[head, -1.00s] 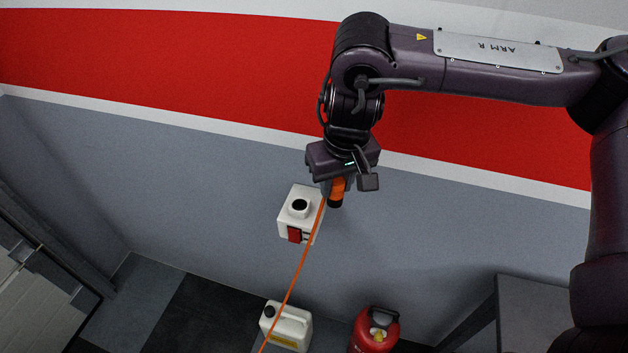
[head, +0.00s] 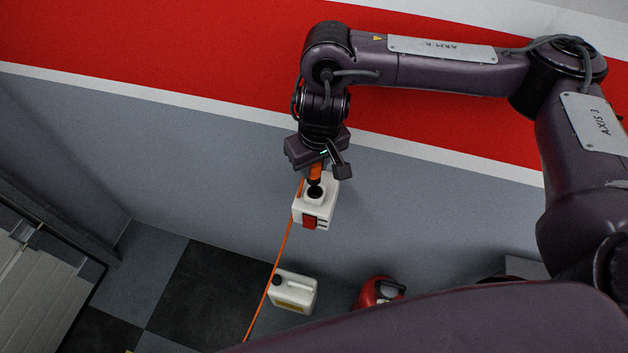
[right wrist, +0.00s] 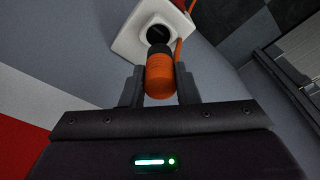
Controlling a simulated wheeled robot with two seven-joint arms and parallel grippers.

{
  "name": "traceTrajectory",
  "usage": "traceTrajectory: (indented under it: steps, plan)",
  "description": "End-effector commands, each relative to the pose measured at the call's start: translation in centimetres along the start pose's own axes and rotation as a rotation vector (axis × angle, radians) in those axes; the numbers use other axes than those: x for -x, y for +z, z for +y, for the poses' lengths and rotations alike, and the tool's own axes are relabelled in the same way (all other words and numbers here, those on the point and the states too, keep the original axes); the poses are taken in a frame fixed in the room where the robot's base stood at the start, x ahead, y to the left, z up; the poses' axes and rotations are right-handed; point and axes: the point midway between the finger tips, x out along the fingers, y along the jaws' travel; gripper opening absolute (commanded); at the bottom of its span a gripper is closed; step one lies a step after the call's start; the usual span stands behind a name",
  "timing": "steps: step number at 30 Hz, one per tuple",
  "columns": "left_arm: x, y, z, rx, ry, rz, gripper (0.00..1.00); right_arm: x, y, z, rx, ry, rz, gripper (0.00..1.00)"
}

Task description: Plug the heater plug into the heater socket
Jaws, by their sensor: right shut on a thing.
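The heater plug (head: 315,173) has an orange body and a black front end, with an orange cable trailing from it. My right gripper (head: 317,168) is shut on its body; in the right wrist view the two fingers flank the plug (right wrist: 159,82). The heater socket (head: 325,206) is a white wall box with a round collar, dark opening and red part on its front. It also shows in the right wrist view (right wrist: 128,42). The plug's black end is close to the opening and roughly lined up with it; I cannot tell whether they touch. My left gripper is not in view.
The orange cable (head: 276,262) hangs left of the socket to the floor. A white canister (head: 295,292) and a red container (head: 372,291) stand below by the wall. A pale door-like panel (head: 35,285) is at lower left. Wall around the socket is clear.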

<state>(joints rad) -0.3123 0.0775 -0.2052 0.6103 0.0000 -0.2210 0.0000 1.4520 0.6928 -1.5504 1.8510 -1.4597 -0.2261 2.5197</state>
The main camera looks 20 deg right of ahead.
Motion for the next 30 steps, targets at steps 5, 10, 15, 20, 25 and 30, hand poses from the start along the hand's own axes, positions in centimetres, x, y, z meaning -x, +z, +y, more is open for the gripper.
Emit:
traceTrajectory:
  steps: [5,10,15,20,25,30]
  plan:
    - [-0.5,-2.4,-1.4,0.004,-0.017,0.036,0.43,-2.5,0.4,0.0,-0.001,-0.001,-0.001,0.04]
    - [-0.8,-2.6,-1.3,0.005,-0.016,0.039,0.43,-4.1,0.7,-0.1,0.000,-0.001,-0.002,0.04]
    - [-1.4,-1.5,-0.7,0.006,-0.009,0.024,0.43,-6.1,1.0,-0.1,0.000,-0.001,-0.001,0.04]
    - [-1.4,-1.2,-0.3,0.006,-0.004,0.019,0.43,-6.2,0.9,0.0,0.001,0.000,0.002,0.04]
    - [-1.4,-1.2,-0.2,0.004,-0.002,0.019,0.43,-6.3,0.9,0.0,0.001,0.000,0.001,0.04]
    - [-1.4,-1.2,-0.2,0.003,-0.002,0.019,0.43,-6.5,1.0,0.0,0.001,0.000,0.000,0.37]
